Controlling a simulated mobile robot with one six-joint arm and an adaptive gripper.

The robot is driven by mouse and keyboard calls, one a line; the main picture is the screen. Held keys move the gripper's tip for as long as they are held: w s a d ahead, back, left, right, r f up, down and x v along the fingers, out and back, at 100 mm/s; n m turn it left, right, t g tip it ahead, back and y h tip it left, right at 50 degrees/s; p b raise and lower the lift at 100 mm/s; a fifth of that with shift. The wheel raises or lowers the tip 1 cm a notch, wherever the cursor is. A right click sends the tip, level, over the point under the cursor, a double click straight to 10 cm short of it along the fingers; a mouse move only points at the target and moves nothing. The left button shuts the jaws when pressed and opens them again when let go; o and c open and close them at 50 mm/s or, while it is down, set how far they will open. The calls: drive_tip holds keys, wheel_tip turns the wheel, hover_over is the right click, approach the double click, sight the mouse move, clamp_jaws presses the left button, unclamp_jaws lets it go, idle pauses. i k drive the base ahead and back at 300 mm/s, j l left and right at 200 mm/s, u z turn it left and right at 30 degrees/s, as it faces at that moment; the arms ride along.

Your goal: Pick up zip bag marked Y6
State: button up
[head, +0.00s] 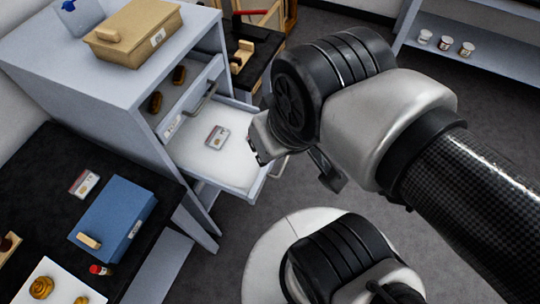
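A second similar bag (84,184) lies on the black table behind the blue box. The markings on both are too small to read, so I cannot tell which is Y6. My gripper (258,152) is just right of the drawer bag, apart from it in the picture, near the drawer's right side. My wrist hides most of it, and its fingers cannot be made out clearly.
The grey cabinet (125,118) carries a tan box (134,32) on top. The black table (40,150) holds a blue box (114,220), a red-capped vial (99,270) and a white tray (62,272) with gold pieces. A shelf (490,53) with white cups stands far right.

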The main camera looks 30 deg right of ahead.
sight(86, 183)
drive_tip(key=u, duration=1.3)
drive_tip(key=i+j, duration=0.1)
drive_tip(key=i, duration=0.55)
